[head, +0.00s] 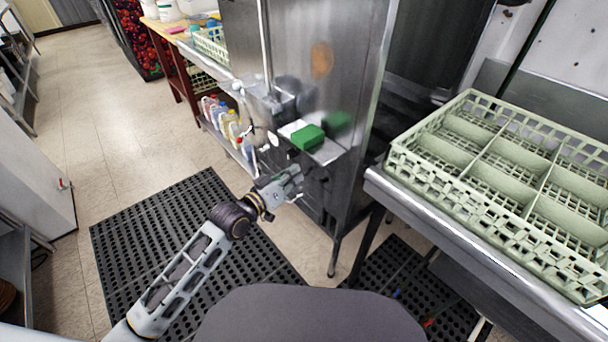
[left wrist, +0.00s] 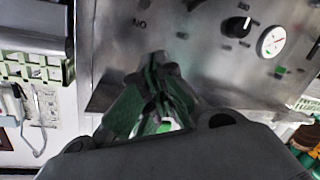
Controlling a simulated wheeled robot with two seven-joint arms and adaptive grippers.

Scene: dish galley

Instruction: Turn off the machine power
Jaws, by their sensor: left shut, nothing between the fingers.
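The dish machine (head: 300,60) is a tall stainless steel cabinet in the middle of the head view. My left gripper (head: 297,183) is in front of its lower control panel, shut and empty. In the left wrist view the gripper's fingers (left wrist: 160,75) are together, with the steel control panel (left wrist: 205,70) behind them. The panel carries a black knob (left wrist: 237,27), a round white gauge (left wrist: 271,42) and small dark lettering left of the fingertips. Whether the fingertips touch the panel I cannot tell. Any control directly behind the fingers is hidden. My right gripper is not in view.
A green block (head: 308,136) lies on a small ledge above the gripper. A pale green dish rack (head: 470,150) stands on the steel counter at right. Several bottles (head: 228,125) stand on a low shelf at left. A black rubber mat (head: 150,235) covers the floor.

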